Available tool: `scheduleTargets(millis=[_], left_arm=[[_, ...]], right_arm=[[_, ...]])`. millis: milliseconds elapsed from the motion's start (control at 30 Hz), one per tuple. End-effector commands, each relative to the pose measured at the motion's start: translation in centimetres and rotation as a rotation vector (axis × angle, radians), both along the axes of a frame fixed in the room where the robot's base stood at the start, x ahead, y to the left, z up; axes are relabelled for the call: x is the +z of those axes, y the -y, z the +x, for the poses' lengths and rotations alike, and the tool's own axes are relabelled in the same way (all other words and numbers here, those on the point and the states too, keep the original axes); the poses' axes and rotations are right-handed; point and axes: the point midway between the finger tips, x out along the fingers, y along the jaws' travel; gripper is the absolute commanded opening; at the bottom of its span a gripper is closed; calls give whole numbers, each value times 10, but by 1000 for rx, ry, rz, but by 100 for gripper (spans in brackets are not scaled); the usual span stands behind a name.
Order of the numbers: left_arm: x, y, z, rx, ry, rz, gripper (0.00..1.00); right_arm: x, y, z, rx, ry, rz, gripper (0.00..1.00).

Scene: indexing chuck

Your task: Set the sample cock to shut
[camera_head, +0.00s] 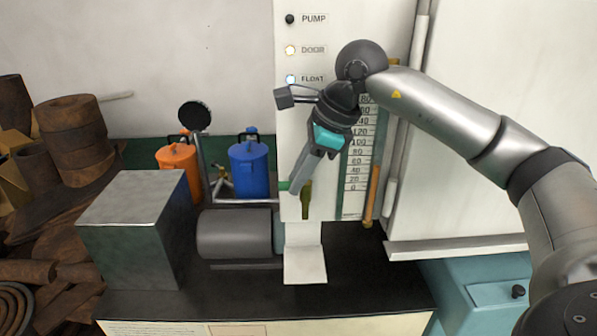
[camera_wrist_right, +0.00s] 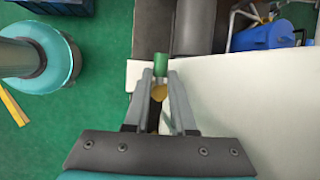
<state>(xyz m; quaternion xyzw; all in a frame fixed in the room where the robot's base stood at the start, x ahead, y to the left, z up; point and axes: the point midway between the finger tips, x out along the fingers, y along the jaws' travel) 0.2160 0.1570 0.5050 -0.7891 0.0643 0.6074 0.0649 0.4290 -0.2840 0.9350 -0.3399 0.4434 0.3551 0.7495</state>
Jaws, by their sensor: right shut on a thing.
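My right gripper (camera_head: 297,188) reaches down in front of the white panel (camera_head: 288,150). It is shut on a small brass-coloured piece, which I take to be the sample cock's lever (camera_head: 306,203). The piece hangs roughly upright just beside the fingers. In the right wrist view, the brass-coloured piece (camera_wrist_right: 158,92) lies between the two fingers (camera_wrist_right: 160,100), with a green end (camera_wrist_right: 161,68) just beyond them. The fingers hide part of it, and no marking for its position is readable. My left gripper is not in view.
A grey motor-like cylinder (camera_head: 234,233) and a metal box (camera_head: 136,218) stand on the dark bench at left. Orange (camera_head: 178,160) and blue (camera_head: 249,168) cans stand behind. A scale (camera_head: 357,160) and copper-coloured tube (camera_head: 375,190) are right of the gripper. A white ledge (camera_head: 305,265) juts below.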

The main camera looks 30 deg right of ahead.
Motion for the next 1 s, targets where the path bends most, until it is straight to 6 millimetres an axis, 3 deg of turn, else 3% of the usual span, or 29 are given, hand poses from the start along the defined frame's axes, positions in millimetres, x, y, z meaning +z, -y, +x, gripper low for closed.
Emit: scheduleTargets(millis=[500, 533, 600, 1000], left_arm=[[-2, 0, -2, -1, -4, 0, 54], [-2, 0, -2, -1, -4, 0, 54], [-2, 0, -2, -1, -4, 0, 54], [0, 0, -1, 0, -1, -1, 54]], right_arm=[[1, 0, 0, 22, 3, 0, 0], [1, 0, 0, 21, 3, 1, 26], [1, 0, 0, 21, 3, 1, 34], [6, 2, -2, 19, 2, -1, 36]])
